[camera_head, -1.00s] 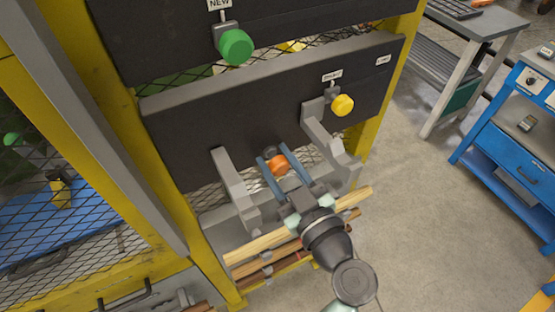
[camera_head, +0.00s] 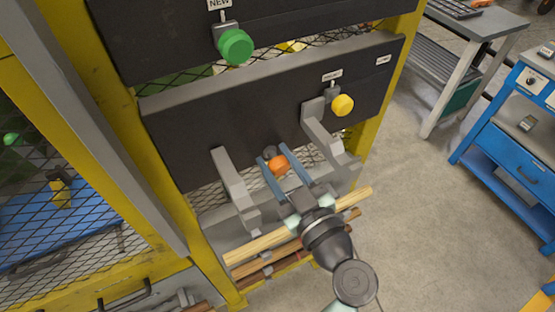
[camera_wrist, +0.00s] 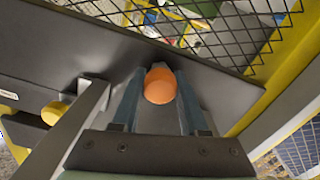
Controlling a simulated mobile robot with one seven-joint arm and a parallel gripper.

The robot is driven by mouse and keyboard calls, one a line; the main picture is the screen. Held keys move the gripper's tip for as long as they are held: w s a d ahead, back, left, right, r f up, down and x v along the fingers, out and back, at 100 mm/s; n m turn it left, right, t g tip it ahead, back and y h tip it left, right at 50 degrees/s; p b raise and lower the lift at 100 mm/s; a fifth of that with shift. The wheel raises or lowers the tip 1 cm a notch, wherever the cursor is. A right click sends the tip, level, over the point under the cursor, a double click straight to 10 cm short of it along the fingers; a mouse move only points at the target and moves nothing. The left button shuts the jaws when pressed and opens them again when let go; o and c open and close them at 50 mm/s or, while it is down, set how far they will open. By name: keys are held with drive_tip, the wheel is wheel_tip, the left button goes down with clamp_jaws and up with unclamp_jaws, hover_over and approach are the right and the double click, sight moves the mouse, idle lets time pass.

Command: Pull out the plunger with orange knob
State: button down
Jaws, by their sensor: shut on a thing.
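The round orange knob (camera_head: 279,165) is between the two blue fingers of my gripper (camera_head: 273,156), in front of the lower black panel. My gripper is shut on the knob. In the wrist view the knob (camera_wrist: 160,86) sits between the fingers, near their tips (camera_wrist: 160,74). A dark round part (camera_head: 269,152) shows just behind the knob in the head view. The plunger's shaft is mostly hidden behind the knob, so I cannot tell how far out it stands.
Grey brackets stick out left (camera_head: 235,188) and right (camera_head: 330,140) of my gripper. A yellow knob (camera_head: 342,105) is at the upper right and a green knob (camera_head: 236,46) is on the upper panel. Wooden rods (camera_head: 258,243) lie below. Open floor is at the right.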

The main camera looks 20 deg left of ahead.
sight(282, 171)
drive_tip(key=shift+s+d+f+b, duration=0.2)
drive_tip(key=shift+s+d+b, duration=0.05)
drive_tip(key=shift+d+b, duration=0.15)
drive_tip(key=shift+b+v, duration=0.75)
drive_tip(key=shift+v, duration=0.4)
drive_tip(key=shift+r, duration=0.1)
drive_tip(key=c, duration=0.8)
unclamp_jaws()
drive_tip(key=o, duration=0.4)
drive_tip(key=shift+s+d+r, duration=0.1)
drive_tip(key=shift+s+d, duration=0.05)
drive_tip(key=shift+s, duration=0.05)
drive_tip(key=shift+c, duration=0.2)
drive_tip(key=shift+w, duration=0.1)
